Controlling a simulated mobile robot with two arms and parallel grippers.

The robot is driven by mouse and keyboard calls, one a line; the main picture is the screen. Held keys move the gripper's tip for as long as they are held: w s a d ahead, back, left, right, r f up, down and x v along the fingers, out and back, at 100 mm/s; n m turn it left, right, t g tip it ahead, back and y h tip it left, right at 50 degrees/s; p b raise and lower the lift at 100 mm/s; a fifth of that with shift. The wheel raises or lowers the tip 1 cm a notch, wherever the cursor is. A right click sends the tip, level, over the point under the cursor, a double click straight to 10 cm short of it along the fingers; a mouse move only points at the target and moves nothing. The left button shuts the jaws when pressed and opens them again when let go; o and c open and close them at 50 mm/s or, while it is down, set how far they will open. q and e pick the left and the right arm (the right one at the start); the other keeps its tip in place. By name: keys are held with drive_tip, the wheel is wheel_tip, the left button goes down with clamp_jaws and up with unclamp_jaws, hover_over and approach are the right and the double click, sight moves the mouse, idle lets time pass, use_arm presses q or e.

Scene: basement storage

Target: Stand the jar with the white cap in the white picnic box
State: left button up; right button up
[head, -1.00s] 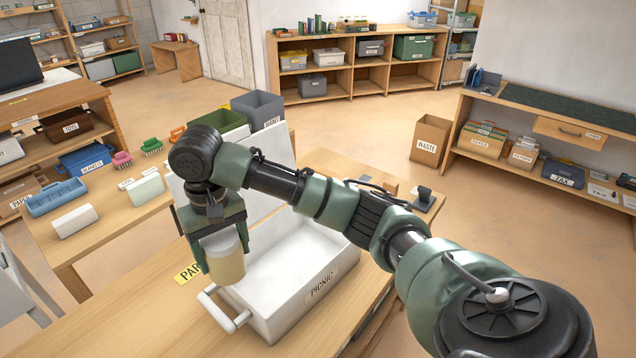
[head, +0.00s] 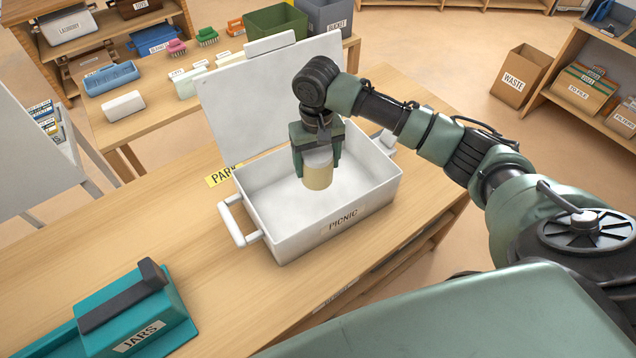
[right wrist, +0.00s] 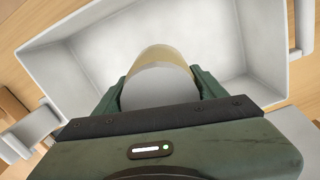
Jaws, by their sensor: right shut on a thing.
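The jar with the white cap (head: 318,176) has a pale yellow body and is upright in my right gripper (head: 317,160), which is shut on it. It also shows in the right wrist view (right wrist: 160,75), between the fingers. The white picnic box (head: 290,238) stands on the wooden table with its lid raised at the back. The jar is over the box's open inside; I cannot tell whether its base touches the floor of the box. The box's wall shows in the right wrist view (right wrist: 60,45). My left gripper is not in view.
A teal box labelled JARS (head: 135,325) stands at the front left of the table. A yellow PARK label (head: 222,176) lies beside the picnic box. The box's handle (head: 240,222) sticks out at its left. The table between the two boxes is clear.

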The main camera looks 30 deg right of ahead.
wheel_tip(320, 180, down, 9)
drive_tip(key=shift+f+p, duration=0.1)
drive_tip(key=shift+p, duration=0.2)
drive_tip(key=o, duration=1.8)
drive_tip(key=shift+f, duration=0.15)
wheel_tip(320, 180, up, 12)
drive_tip(key=shift+r+b, duration=0.2)
drive_tip(key=shift+b, duration=0.25)
